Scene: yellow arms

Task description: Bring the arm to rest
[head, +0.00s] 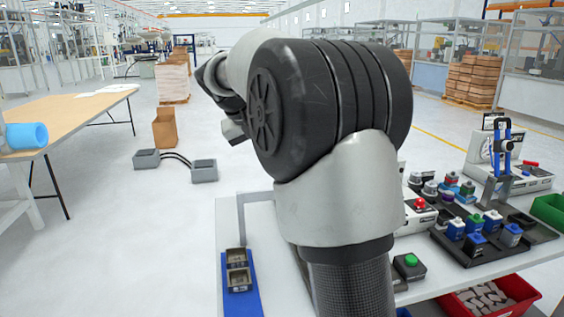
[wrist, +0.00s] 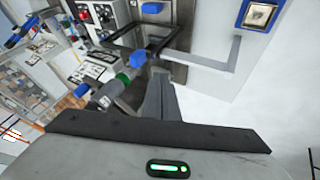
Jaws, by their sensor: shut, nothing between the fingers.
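My arm fills the middle of the head view, folded with its large dark joint close to the camera. My gripper (wrist: 160,82) shows in the wrist view as dark fingers together above the wide grey gripper body, with nothing held. In the head view the arm's far end points left, above the floor, and the fingertips cannot be made out. In the wrist view the white workbench (wrist: 205,85) lies beyond the fingers, seen tilted. The gripper appears apart from it.
A red bin (head: 490,298) sits at front right.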

